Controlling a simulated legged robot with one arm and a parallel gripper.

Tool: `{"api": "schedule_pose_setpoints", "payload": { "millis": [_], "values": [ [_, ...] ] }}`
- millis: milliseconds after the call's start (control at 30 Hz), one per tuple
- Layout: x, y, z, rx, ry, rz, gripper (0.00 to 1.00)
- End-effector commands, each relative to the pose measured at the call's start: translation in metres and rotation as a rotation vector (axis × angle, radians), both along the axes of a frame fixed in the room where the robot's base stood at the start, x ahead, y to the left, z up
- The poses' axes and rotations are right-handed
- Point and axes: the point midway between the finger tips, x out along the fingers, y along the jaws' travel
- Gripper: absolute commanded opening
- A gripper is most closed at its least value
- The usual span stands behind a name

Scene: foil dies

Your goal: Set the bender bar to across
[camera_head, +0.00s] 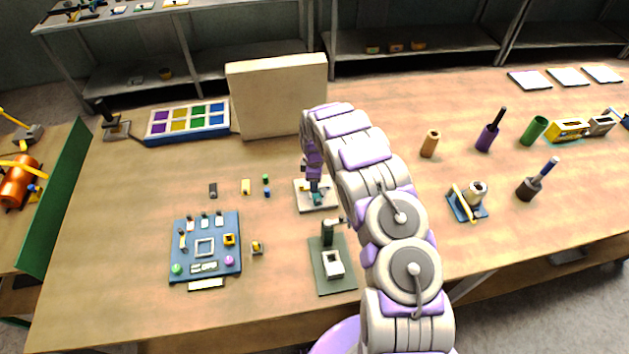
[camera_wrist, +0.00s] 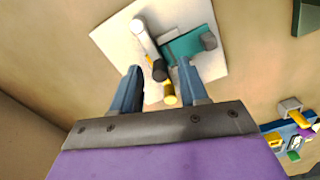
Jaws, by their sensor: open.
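A bender on a square white plate (camera_head: 304,206) sits on the bench below my gripper (camera_head: 314,184). The wrist view shows its plate (camera_wrist: 113,38), a teal block (camera_wrist: 188,46) with a grey knob (camera_wrist: 209,41), and a slanting pale bar (camera_wrist: 143,34) with a dark end (camera_wrist: 159,71). A short yellow piece (camera_wrist: 169,94) lies near that end. I cannot tell for sure which part is the bender bar. My gripper in the wrist view (camera_wrist: 160,68) is open, with its blue fingers either side of the dark end. Contact cannot be told.
A green base with a white block (camera_head: 333,264) stands just in front of the bender. A blue board (camera_head: 180,255) with small parts lies front left. A tall beige panel (camera_head: 278,97) stands behind. Small blocks (camera_head: 245,186) lie left. My arm covers the bench just right of the bender.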

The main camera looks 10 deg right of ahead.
Motion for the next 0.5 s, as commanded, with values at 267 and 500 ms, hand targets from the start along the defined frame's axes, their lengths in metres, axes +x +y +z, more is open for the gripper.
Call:
{"api": "schedule_pose_setpoints", "payload": {
  "millis": [267, 500],
  "values": [
    [0.001, 0.000, 0.033, 0.000, -0.003, 0.000, 0.44],
    [0.002, 0.001, 0.088, -0.001, -0.005, 0.001, 0.44]
  ]
}}
